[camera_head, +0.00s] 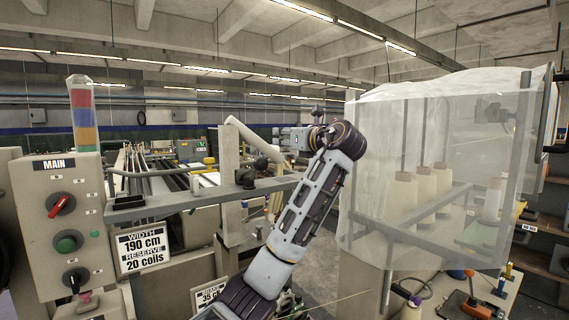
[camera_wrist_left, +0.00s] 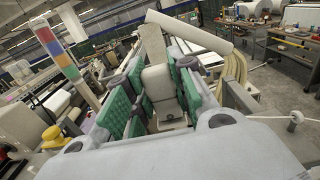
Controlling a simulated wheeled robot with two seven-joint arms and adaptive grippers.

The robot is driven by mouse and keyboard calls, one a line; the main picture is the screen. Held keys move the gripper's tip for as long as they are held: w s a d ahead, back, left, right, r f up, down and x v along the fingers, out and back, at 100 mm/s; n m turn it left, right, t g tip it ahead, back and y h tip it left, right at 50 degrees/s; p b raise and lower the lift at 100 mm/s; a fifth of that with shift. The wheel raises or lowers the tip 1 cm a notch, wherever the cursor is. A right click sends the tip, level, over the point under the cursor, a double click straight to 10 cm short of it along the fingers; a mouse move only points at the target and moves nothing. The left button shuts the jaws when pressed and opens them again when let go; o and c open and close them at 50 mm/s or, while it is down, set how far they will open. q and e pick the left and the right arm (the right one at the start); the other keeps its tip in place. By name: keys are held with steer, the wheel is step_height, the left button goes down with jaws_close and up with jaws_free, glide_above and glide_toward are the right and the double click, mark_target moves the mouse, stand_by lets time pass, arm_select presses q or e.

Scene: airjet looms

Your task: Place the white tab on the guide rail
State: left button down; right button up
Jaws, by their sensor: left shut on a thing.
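My left gripper (camera_head: 298,138) is at the end of the raised arm in the middle of the head view, pointing left over the loom. In the left wrist view its green-padded fingers (camera_wrist_left: 160,84) are shut on a pale, off-white piece (camera_wrist_left: 157,80), which looks like the white tab. The tab cannot be made out in the head view. A grey horizontal bar (camera_head: 190,199) runs across the loom front, left of and below the gripper; I cannot tell whether it is the guide rail. My right gripper is not in view.
A control box marked MAIN (camera_head: 55,225) with a signal tower (camera_head: 82,115) stands at the left. A pale upright post (camera_head: 230,165) rises beside the bar. At the right, a translucent cover (camera_head: 440,170) surrounds several yarn cones. Tools lie on a bench (camera_head: 460,300) at the lower right.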

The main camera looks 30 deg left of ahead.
mark_target(286, 148)
arm_select(q)
steer(key=shift+f, duration=1.55)
steer(key=shift+f, duration=0.15)
steer(key=shift+f+p, duration=0.6)
steer(key=shift+f, duration=1.3)
steer(key=shift+f, duration=0.15)
steer(key=c, duration=1.2)
jaws_free()
steer(key=shift+c, duration=0.2)
steer(key=b+v, duration=0.3)
steer(key=v, duration=0.9)
